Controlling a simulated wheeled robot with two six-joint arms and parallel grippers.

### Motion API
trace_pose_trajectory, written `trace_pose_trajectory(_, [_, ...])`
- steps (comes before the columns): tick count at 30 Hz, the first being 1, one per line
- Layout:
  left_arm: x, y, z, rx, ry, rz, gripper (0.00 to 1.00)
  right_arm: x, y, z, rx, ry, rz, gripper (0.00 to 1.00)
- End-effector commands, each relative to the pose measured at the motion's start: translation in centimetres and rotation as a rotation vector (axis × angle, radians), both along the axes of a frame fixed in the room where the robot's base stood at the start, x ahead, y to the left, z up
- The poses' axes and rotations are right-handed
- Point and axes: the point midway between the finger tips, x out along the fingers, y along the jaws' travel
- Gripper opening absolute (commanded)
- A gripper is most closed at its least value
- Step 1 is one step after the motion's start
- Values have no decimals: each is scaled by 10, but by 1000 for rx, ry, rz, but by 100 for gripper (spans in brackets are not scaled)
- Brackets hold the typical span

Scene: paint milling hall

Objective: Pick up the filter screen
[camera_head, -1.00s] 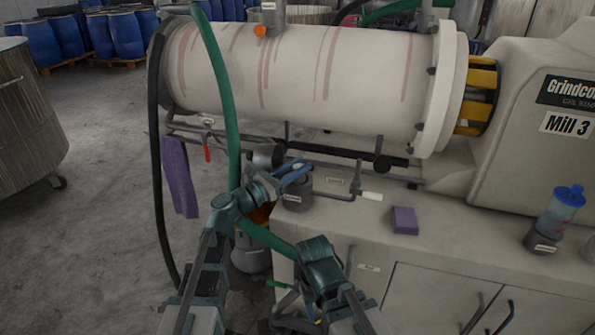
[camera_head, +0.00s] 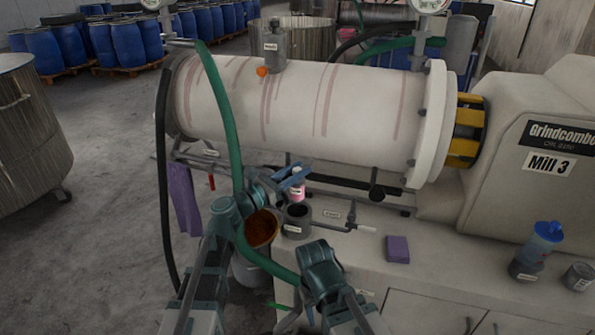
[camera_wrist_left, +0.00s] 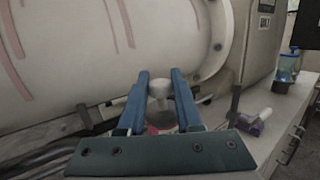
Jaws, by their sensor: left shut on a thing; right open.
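The filter screen (camera_head: 298,188) is a small piece with a pink and white, labelled body. It hangs under my left gripper (camera_head: 291,174), just above the open grey housing (camera_head: 297,212) on the counter. In the left wrist view its pale grey top (camera_wrist_left: 160,88) sits between the blue fingers of my left gripper (camera_wrist_left: 160,80), with a pink part lower down. The fingers are shut on it and hide part of it. My right gripper (camera_head: 288,318) is low at the bottom of the head view, open, its fingers hard to make out.
The large mill drum (camera_head: 300,105) lies behind the housing. A green hose (camera_head: 222,115) runs down beside my left arm. A brown-stained bucket (camera_head: 262,229) is just left of the housing.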

Motion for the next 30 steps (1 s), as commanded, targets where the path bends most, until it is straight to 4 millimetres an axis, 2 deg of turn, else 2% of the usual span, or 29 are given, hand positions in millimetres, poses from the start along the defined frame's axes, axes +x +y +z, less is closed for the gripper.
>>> trace_pose_trajectory(1, [0,0,19,-1,-1,0,0,0,0,19,0,0,0,50])
trace_pose_trajectory(3, [0,0,33,-1,-1,0,0,0,0,33,0,0,0,50])
trace_pose_trajectory(9, [0,0,64,-1,-1,0,0,0,0,64,0,0,-1,50])
trace_pose_trajectory(12, [0,0,72,-1,-1,0,0,0,0,72,0,0,-1,50])
trace_pose_trajectory(30, [0,0,75,-1,-1,0,0,0,0,75,0,0,-1,50])
